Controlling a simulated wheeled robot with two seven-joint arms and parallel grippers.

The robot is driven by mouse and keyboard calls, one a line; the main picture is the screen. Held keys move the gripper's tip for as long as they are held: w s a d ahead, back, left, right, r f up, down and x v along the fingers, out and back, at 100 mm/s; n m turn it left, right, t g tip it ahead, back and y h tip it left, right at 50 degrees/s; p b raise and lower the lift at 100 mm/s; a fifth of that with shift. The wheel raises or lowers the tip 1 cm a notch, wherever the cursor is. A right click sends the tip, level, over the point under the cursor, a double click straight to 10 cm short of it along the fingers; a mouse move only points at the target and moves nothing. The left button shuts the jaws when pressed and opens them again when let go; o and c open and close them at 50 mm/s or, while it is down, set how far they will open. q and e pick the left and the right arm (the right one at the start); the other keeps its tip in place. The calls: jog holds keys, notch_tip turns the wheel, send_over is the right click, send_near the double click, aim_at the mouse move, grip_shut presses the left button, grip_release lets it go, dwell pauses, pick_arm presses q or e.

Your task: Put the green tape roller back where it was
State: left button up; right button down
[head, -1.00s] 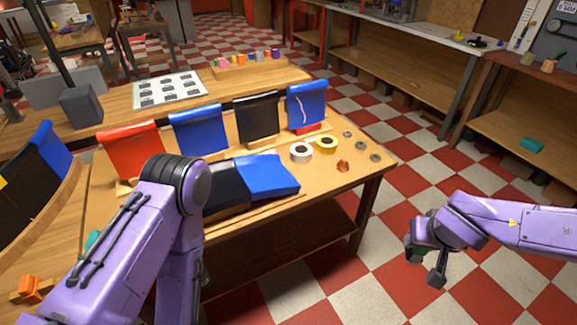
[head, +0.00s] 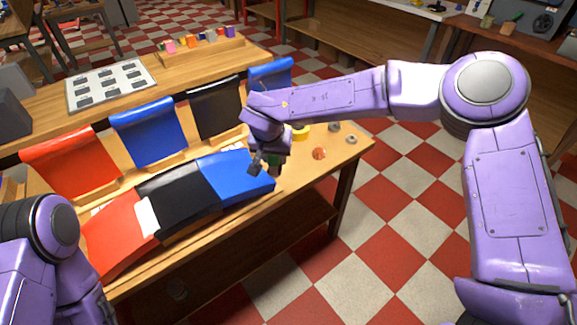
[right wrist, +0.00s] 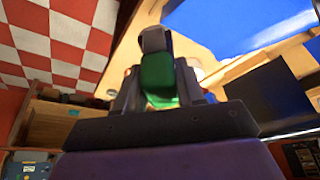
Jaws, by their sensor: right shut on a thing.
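My right gripper (head: 266,166) is over the right end of the wooden table (head: 310,178), beside the blue panel (head: 235,172). It is shut on the green tape roller, which shows as a small green patch (head: 275,159) in the head view, mostly hidden by the gripper. In the right wrist view the green roller (right wrist: 159,78) sits between the fingers, with a dark part above it. I cannot tell whether it touches the table. My left arm is at the lower left of the head view; its gripper is not in view.
A yellow tape roll (head: 301,133), partly hidden by my right arm, an orange piece (head: 319,153) and grey rings (head: 351,139) lie on the table's right end. Red (head: 125,230) and black (head: 178,195) panels lie left of the blue one. Upright panels stand behind.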

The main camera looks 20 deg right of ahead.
jog(key=w+d+f+p, duration=0.1)
jog(key=w+d+f, duration=0.1)
jog(key=w+f, duration=0.1)
jog(key=w+d+f+p, duration=0.1)
jog(key=w+d+f, duration=0.1)
jog(key=w+f, duration=0.1)
jog(key=w+d+f+p, duration=0.1)
jog(key=w+d+f, duration=0.2)
jog(key=f, duration=0.2)
jog(key=shift+w+d+f, duration=0.1)
jog(key=shift+w+f, duration=0.05)
jog(key=shift+w, duration=0.05)
jog(key=shift+f, duration=0.45)
jog(key=c, duration=0.7)
grip_release()
